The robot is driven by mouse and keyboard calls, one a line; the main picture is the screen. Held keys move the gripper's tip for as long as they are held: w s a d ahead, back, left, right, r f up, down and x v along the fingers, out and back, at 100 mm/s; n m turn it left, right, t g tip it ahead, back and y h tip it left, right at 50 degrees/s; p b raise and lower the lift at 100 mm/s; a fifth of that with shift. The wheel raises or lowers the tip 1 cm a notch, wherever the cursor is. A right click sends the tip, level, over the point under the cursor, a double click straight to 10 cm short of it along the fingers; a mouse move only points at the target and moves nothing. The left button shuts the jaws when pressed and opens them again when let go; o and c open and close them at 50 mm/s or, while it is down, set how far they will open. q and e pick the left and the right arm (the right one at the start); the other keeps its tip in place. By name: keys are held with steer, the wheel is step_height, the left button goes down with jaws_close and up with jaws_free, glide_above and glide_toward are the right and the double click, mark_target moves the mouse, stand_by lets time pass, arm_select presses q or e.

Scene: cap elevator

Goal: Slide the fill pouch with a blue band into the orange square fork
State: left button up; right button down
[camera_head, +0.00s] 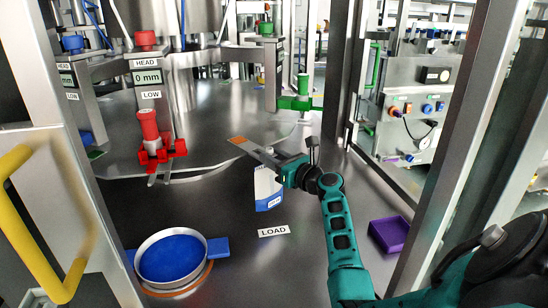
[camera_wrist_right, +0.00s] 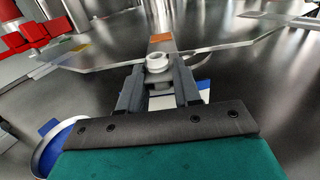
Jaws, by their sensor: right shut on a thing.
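The fill pouch (camera_head: 268,188) is white with a blue band at its lower edge. It hangs upright below my right gripper (camera_head: 287,170). In the right wrist view, my right gripper (camera_wrist_right: 158,88) is shut on the pouch's neck, and the white ring of the spout (camera_wrist_right: 157,63) shows between the fingers. The pouch body is mostly hidden there. The fork with the orange square (camera_head: 238,140) reaches out from the round table's edge toward the gripper. The orange square (camera_wrist_right: 160,38) lies just beyond the spout. I cannot tell whether the neck sits between the prongs. My left gripper is out of view.
A red fork station (camera_head: 160,153) stands to the left and a green one (camera_head: 300,103) behind. A bowl with blue contents (camera_head: 172,258) is at front left, a purple tray (camera_head: 390,234) at right. Metal posts flank the opening. The surface around the LOAD label (camera_head: 274,231) is clear.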

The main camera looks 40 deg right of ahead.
steer(key=s, duration=0.9)
steer(key=shift+d+p, duration=0.15)
steer(key=shift+p, duration=0.25)
stand_by(0.6)
steer(key=shift+f, duration=0.1)
steer(key=shift+s, duration=0.1)
stand_by(0.5)
